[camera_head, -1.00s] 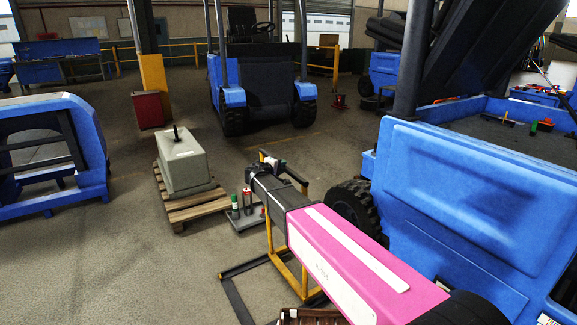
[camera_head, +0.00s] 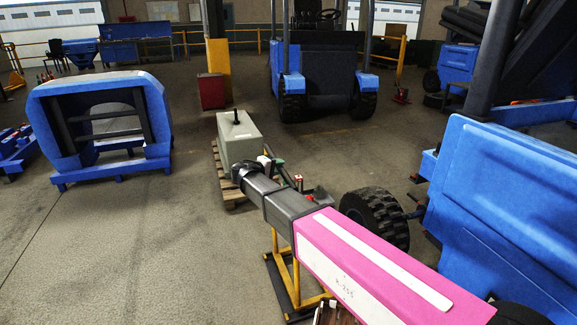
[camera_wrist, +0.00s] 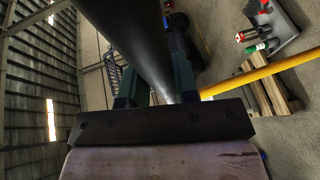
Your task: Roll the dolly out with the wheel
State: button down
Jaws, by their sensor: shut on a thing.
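The black-tyred wheel (camera_head: 375,218) stands upright beside the blue truck body (camera_head: 505,205) in the head view, with a dark axle stub (camera_head: 416,213) to its right. The dolly shows as a yellow frame (camera_head: 285,268) on a dark base, below my arm and left of the wheel. My arm hides much of it, so I cannot tell how the wheel rests on it. My gripper (camera_head: 250,176) is at the arm's far end. In the wrist view its fingers (camera_wrist: 155,90) close on a dark round bar (camera_wrist: 125,30), seemingly the dolly's handle.
A grey-green counterweight block (camera_head: 237,138) on a wooden pallet (camera_head: 230,190) stands close beyond my gripper. A tray (camera_wrist: 285,35) with small containers shows in the wrist view. A blue frame (camera_head: 60,105) stands left. The floor (camera_head: 130,245) at front left is clear.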

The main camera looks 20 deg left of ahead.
jog(key=shift+s+a+f, duration=0.15)
jog(key=shift+a, duration=0.1)
jog(key=c, duration=0.9)
grip_release()
jog(key=v, duration=1)
jog(key=shift+s+a, duration=0.2)
jog(key=shift+s, duration=0.1)
jog(key=shift+s, duration=0.1)
